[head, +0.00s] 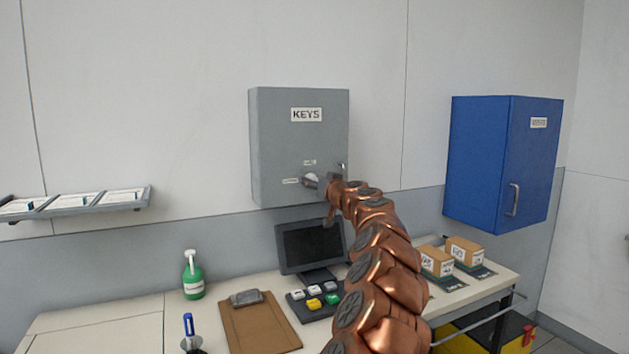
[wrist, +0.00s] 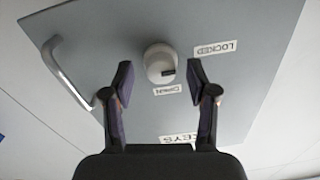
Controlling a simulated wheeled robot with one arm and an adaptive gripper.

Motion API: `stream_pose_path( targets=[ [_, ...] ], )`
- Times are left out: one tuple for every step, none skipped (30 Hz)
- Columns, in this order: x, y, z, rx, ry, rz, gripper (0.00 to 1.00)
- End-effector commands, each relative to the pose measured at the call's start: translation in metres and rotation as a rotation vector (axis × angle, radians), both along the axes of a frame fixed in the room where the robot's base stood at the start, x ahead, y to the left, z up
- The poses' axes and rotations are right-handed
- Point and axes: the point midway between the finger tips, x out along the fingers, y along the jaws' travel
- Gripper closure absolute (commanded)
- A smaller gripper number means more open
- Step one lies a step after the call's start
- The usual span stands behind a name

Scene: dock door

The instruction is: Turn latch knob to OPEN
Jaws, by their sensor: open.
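The grey key cabinet (head: 275,130), labelled KEYS, hangs on the wall. Its pale round latch knob (wrist: 160,60) sits on the door and has a dark mark on its lower right edge in the wrist view. The LOCKED label (wrist: 215,47) is right of the knob and the OPEN label (wrist: 167,90) is below it there; the picture is upside down. Part of the knob also shows in the head view (head: 311,179). My gripper (wrist: 160,76) is open, its fingers spread to both sides of the knob with visible gaps. How near the fingertips are in depth is unclear.
A metal door handle (wrist: 67,72) is left of my gripper in the wrist view. A blue cabinet (head: 490,160) hangs to the right. Below, the workbench (head: 120,320) holds a monitor (head: 311,246), a button panel, a clipboard, a green bottle (head: 193,278) and boxes.

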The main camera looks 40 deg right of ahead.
Motion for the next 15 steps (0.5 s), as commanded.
stream_pose_path(
  targets=[
    [0.0028,-0.0012,0.0008,-0.002,0.002,-0.001,0.42],
    [0.0039,-0.0018,0.0006,-0.002,0.002,-0.001,0.42],
    [0.0055,-0.0022,0.0004,-0.002,0.001,-0.001,0.42],
    [0.0064,-0.0025,0.0002,-0.001,0.0,-0.001,0.42],
    [0.0074,-0.0027,-0.0001,-0.001,0.001,-0.001,0.42],
    [0.0083,-0.0028,-0.0002,-0.001,0.0,0.0,0.42],
    [0.0089,-0.0029,-0.0004,-0.001,0.001,0.0,0.42],
    [0.0093,-0.003,-0.0005,-0.001,0.0,0.0,0.42],
    [0.0099,-0.0029,-0.0007,-0.001,0.001,0.001,0.42],
    [0.0101,-0.0029,-0.0008,-0.001,0.001,0.001,0.42],
    [0.0102,-0.0029,-0.0008,-0.001,0.001,0.001,0.42],
    [0.0102,-0.0028,-0.0007,-0.001,0.0,0.001,0.42],
    [0.0102,-0.0028,-0.0007,-0.001,0.0,0.001,0.42],
    [0.0103,-0.0027,-0.0007,-0.001,0.0,0.001,0.42],
    [0.0102,-0.0027,-0.0007,-0.001,0.0,0.001,0.42]
  ],
)
